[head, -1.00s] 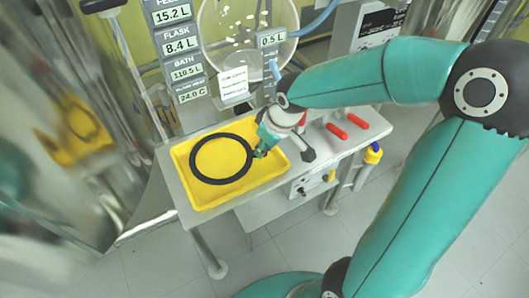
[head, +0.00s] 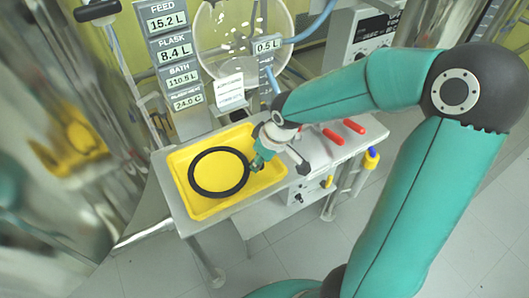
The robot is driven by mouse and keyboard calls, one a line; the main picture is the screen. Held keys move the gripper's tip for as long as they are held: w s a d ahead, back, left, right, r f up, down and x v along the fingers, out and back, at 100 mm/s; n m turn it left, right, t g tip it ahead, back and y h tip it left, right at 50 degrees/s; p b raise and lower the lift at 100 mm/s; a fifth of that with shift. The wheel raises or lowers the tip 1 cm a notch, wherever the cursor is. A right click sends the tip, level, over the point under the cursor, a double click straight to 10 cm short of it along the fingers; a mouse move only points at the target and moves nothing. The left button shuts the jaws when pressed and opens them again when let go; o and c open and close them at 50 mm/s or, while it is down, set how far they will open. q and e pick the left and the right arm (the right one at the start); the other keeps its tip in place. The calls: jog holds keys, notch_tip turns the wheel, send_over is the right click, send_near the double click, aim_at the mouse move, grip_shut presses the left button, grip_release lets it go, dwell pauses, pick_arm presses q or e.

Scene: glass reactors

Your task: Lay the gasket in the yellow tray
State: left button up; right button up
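The gasket is a large black ring (head: 193,179) seen in the head view over the yellow tray (head: 204,211), inside its rim. The tray sits on a small grey cart. My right gripper (head: 256,165) is at the ring's right edge, with its fingers close around the ring there. The fingers are small and partly hidden, but they appear shut on the ring. I cannot tell whether the ring rests on the tray floor or hangs just above it. My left gripper is not in view.
Red-handled tools (head: 334,136) lie on the cart's right side. A column of display panels (head: 176,70) and a glass vessel (head: 240,30) stand behind. A large shiny metal surface (head: 70,200) fills the left. A yellow and blue item (head: 371,158) is at the cart's right end.

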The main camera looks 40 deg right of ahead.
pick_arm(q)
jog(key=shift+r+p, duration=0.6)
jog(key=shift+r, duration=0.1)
pick_arm(e)
jog(key=v, duration=1.2)
